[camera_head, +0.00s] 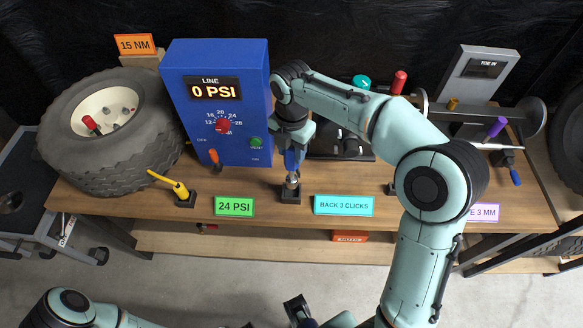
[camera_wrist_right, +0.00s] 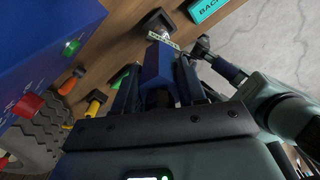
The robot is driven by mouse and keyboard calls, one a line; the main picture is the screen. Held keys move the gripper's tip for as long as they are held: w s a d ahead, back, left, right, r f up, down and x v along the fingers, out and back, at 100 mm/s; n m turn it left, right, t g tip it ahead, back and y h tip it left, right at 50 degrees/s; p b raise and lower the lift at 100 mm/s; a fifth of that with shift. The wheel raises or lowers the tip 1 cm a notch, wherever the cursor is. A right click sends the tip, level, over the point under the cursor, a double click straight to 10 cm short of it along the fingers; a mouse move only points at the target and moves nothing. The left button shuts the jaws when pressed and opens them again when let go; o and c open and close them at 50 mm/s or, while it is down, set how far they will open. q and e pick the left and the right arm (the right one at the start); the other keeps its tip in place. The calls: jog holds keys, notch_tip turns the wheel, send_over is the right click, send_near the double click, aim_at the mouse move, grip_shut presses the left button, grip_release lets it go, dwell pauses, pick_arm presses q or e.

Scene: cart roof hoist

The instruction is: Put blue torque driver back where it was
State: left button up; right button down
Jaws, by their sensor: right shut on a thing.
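The blue torque driver (camera_head: 291,161) hangs roughly upright below my right gripper (camera_head: 293,145), which is shut on its handle. In the right wrist view the blue handle (camera_wrist_right: 157,66) sits between the dark fingers (camera_wrist_right: 155,90), with a pale tag near its lower end. The driver's metal lower end is at or just over a small black holder block (camera_head: 290,194) at the bench's front; I cannot tell how deep it sits. A dark end of what appears to be my left gripper (camera_head: 299,311) shows at the bottom edge; its jaws are unclear.
The wooden bench (camera_head: 130,205) carries a blue pressure box (camera_head: 217,60), a tyre (camera_head: 75,150) and a yellow tool (camera_head: 170,184) in another block. Green (camera_head: 234,206) and cyan (camera_head: 344,205) labels line the front edge. A dark fixture (camera_head: 335,147) stands behind my right arm.

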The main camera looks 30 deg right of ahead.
aim_at(292, 165)
jog(key=shift+f+b, duration=0.4)
jog(key=shift+f, duration=2.85)
jog(key=shift+f, duration=0.15)
jog(key=c, duration=0.6)
grip_release()
jog(key=shift+c, duration=0.2)
notch_tip(292, 165, up, 12)
jog(key=shift+r+p, duration=0.15)
jog(key=shift+p, duration=0.95)
